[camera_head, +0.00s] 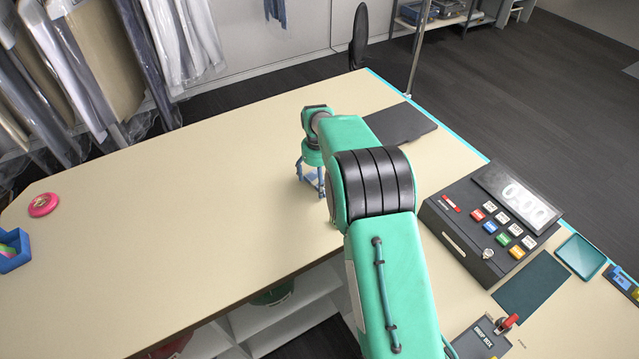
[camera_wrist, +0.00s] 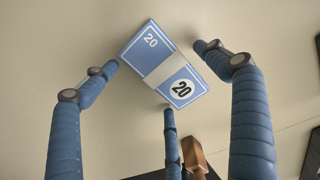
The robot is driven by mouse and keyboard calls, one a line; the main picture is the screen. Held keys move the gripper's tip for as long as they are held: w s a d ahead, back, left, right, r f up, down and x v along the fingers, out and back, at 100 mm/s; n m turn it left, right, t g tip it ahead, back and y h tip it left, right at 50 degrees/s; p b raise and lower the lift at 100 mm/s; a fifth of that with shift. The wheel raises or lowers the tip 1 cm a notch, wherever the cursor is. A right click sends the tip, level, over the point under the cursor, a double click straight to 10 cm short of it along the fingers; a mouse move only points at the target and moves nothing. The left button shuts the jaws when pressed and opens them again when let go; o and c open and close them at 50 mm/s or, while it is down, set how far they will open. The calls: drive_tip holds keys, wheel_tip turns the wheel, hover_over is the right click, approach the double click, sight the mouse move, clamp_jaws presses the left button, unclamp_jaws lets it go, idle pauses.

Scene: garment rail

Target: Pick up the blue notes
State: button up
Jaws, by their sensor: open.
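The blue notes (camera_wrist: 146,45) are a bundle marked 20 with a pale paper band across the middle. In the wrist view they lie flat on the beige counter, set at a slant. My gripper (camera_wrist: 157,72) has blue ribbed fingers spread apart around the bundle, one to its left, one to its right and one at its lower edge. It looks empty, and I cannot tell whether any finger touches the notes. In the head view my gripper (camera_head: 312,188) points down low over the middle of the counter, and its fingers largely hide the notes.
The beige counter (camera_head: 170,210) is clear to the left of my arm. A dark flat mat (camera_head: 403,122) lies behind the arm. A cash register (camera_head: 490,222), a teal tray (camera_head: 581,256) and a key-topped box (camera_head: 483,340) stand right.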

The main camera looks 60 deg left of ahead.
sight(317, 183)
idle(0.3)
drive_tip(key=c, duration=1.3)
drive_tip(key=shift+o, duration=0.2)
wheel_tip(317, 183, up, 10)
